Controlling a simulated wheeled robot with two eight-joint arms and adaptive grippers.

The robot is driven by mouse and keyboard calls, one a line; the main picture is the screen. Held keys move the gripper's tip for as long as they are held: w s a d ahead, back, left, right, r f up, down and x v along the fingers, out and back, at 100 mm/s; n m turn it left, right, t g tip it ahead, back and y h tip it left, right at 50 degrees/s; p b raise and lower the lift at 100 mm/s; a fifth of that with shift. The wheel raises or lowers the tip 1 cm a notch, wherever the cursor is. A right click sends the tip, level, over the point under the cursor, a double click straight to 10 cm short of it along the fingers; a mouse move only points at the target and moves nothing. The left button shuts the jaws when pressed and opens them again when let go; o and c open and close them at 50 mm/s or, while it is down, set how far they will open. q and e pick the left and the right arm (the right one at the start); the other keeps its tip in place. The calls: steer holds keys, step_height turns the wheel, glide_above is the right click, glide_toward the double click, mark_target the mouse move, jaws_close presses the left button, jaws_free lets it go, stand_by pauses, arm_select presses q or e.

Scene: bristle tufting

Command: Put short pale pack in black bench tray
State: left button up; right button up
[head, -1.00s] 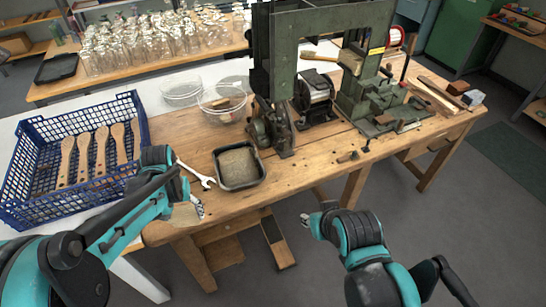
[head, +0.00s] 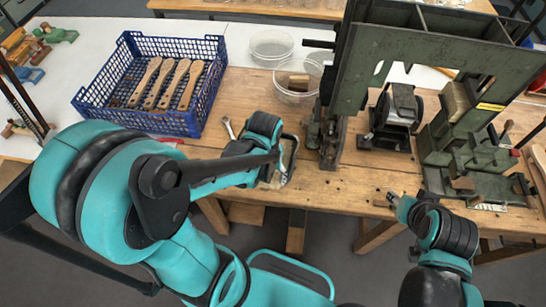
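The black bench tray (head: 295,148) sits on the wooden bench near its front edge. My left arm covers much of it, and only its right part with a dark rim shows. My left gripper is hidden behind its own wrist, which is over the tray's left side. Whether it holds a pack cannot be seen. A small brownish block with a pale part (head: 299,82) lies in a clear bowl (head: 296,97) behind the tray; I cannot tell if it is the short pale pack. My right gripper (head: 393,199) is at the bench's front edge, its fingers too small to read.
A blue crate (head: 150,118) with several wooden brush handles stands at the left. A wrench (head: 229,128) lies left of the tray. A green machine (head: 340,100) stands to the right. Another clear bowl (head: 271,46) stands behind.

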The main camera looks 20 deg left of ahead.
arm_select(q)
steer(key=w+a+f+b, duration=0.1)
steer(key=w+f, duration=0.1)
steer(key=w+a+f+b, duration=0.1)
steer(key=w, duration=0.2)
steer(key=w+a+f, duration=0.1)
steer(key=w+f, duration=0.1)
steer(key=w, duration=0.1)
steer(key=shift+w+f+b, duration=0.25)
steer(key=shift+f+b, duration=0.05)
steer(key=shift+b, duration=0.1)
steer(key=shift+f+b, duration=0.95)
steer(key=shift+f, duration=1)
steer(key=shift+f, duration=0.15)
steer(key=o, duration=1.2)
steer(key=shift+c, duration=0.2)
